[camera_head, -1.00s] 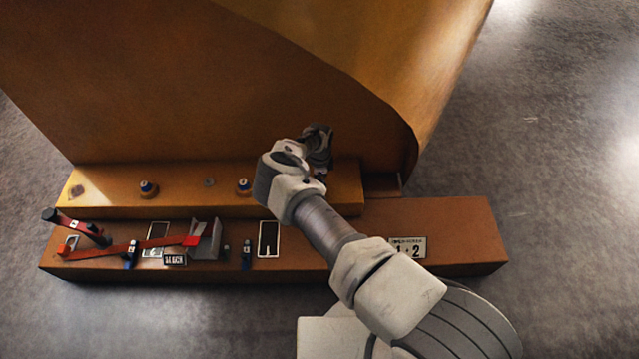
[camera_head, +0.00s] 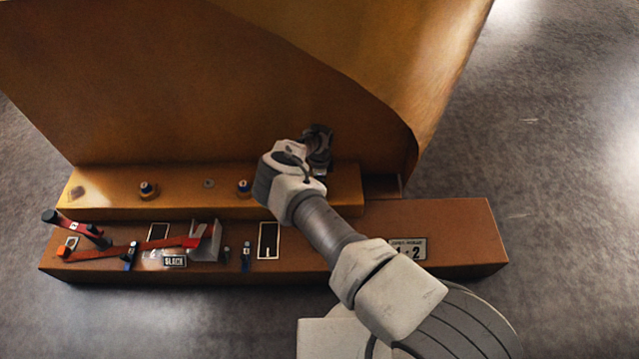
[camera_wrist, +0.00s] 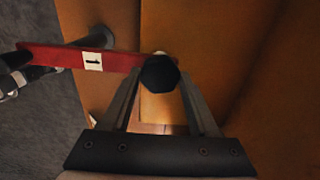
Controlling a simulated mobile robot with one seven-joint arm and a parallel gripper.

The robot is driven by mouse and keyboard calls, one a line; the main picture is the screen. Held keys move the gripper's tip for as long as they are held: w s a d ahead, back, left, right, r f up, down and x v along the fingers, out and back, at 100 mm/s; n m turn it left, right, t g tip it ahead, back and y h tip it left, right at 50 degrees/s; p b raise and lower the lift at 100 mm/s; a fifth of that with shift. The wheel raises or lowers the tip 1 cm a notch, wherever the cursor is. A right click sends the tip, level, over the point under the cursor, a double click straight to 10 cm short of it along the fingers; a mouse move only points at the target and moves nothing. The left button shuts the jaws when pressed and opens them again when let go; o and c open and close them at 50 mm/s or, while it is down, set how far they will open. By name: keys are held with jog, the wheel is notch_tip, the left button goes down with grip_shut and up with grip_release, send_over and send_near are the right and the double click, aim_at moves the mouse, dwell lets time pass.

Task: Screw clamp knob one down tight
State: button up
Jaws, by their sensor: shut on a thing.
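Clamp knob one (camera_wrist: 158,73) is a black, many-sided knob in the wrist view. It sits at the right end of a red clamp bar (camera_wrist: 65,58) with a white label reading 1. My gripper (camera_wrist: 159,82) has its two fingers on either side of the knob, shut on it. The knob's underside and whatever lies beneath it are hidden. In the head view my gripper (camera_head: 319,142) is mostly hidden by my own wrist, close to the large orange casting (camera_head: 230,90); the knob cannot be made out there.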

jog(key=m, duration=0.4)
jog(key=shift+m, duration=0.3)
jog(key=m+b, duration=0.1)
jog(key=m, duration=0.4)
jog(key=m+b, duration=0.1)
jog(key=m, duration=0.4)
jog(key=m+b, duration=0.1)
jog(key=m, duration=0.3)
jog(key=shift+m, duration=0.3)
jog(key=shift+r, duration=0.1)
jog(key=o, duration=1.2)
jog(key=shift+c, duration=0.2)
jog(key=shift+o, duration=1.1)
